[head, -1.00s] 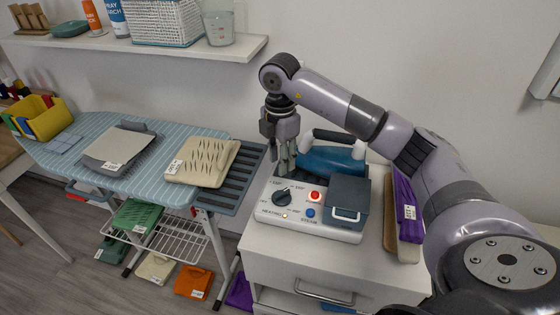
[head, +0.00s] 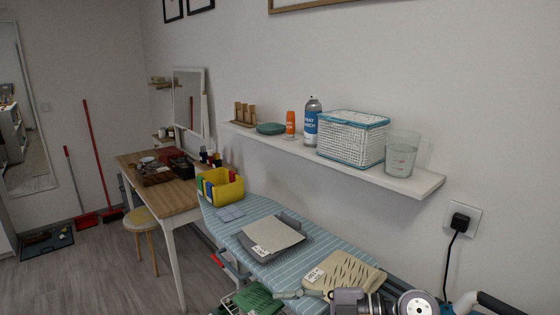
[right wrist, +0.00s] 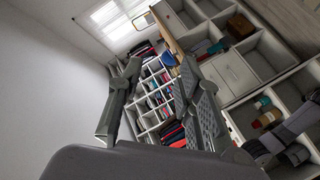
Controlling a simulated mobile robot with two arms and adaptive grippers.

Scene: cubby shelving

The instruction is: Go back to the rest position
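My right gripper (right wrist: 158,66) shows in the right wrist view with its two grey fingers apart and nothing between them. In the head view, part of my right arm with its gripper (head: 300,294) is at the bottom edge, in front of the beige folded cloth (head: 346,272) on the striped ironing board (head: 335,241). The iron's dark handle (head: 500,303) shows at the bottom right; most of the iron is cut off. My left gripper is in neither view.
A white wall shelf (head: 405,180) holds a basket, bottles and a measuring jug. A wooden table (head: 178,197) and stool (head: 147,220) stand at the left, with open floor before them. Cubby shelving (right wrist: 155,103) fills the right wrist view's background.

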